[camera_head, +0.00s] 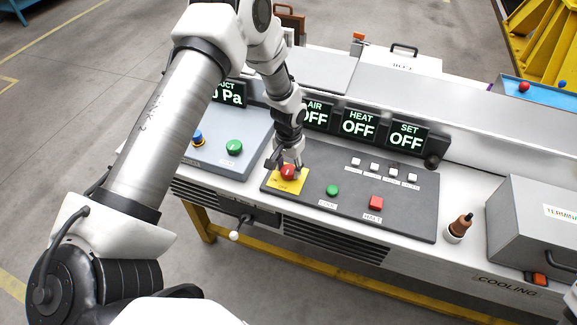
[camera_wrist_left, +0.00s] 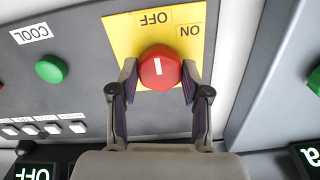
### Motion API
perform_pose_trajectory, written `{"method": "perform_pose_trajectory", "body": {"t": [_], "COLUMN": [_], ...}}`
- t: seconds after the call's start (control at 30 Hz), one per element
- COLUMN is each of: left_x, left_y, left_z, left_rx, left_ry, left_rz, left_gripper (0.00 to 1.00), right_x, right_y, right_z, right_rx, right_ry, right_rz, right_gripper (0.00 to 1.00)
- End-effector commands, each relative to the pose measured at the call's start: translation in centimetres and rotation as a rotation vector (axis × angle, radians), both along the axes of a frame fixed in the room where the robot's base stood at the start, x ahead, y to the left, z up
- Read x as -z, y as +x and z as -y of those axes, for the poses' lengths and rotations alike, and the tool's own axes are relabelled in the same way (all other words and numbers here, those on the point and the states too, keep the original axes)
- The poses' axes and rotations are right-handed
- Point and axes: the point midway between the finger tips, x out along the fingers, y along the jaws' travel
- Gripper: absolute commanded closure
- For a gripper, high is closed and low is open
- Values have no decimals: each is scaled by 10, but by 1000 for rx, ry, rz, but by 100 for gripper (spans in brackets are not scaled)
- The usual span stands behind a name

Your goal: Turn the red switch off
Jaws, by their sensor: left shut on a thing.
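The red switch (camera_head: 288,172) is a round red knob on a yellow plate (camera_head: 286,186) at the left end of the dark grey control panel. In the left wrist view the red switch (camera_wrist_left: 160,68) shows a white mark, and the yellow plate (camera_wrist_left: 130,40) reads OFF and ON; the picture there is upside down. The white mark stands about upright in that view, in line with neither word exactly. My left gripper (camera_head: 287,165) is shut on the red switch from above, with one finger at each side (camera_wrist_left: 157,85). My right gripper is not in view.
Displays behind read AIR OFF, HEAT OFF (camera_head: 359,122) and SET OFF. A brown-topped bottle (camera_head: 460,226) and a grey box (camera_head: 530,225) stand at the right.

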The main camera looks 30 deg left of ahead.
Motion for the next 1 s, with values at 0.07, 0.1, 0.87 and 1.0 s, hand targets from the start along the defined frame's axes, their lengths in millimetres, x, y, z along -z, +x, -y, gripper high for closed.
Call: {"method": "perform_pose_trajectory", "body": {"t": [0.07,0.1,0.87,1.0], "left_x": [3,3,-87,-111], "left_y": [-3,-3,0,0], "left_z": [0,0,0,1], "left_rx": [-1,-1,-1,-1], "left_ry": [-1,0,-1,-1], "left_rz": [-9,-8,0,-2], "left_gripper": [46,32,28,28], "right_x": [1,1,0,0], "right_y": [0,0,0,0], "right_z": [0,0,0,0], "right_rx": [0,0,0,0], "right_ry": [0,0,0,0], "right_rz": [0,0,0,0], "right_gripper": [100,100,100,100]}}
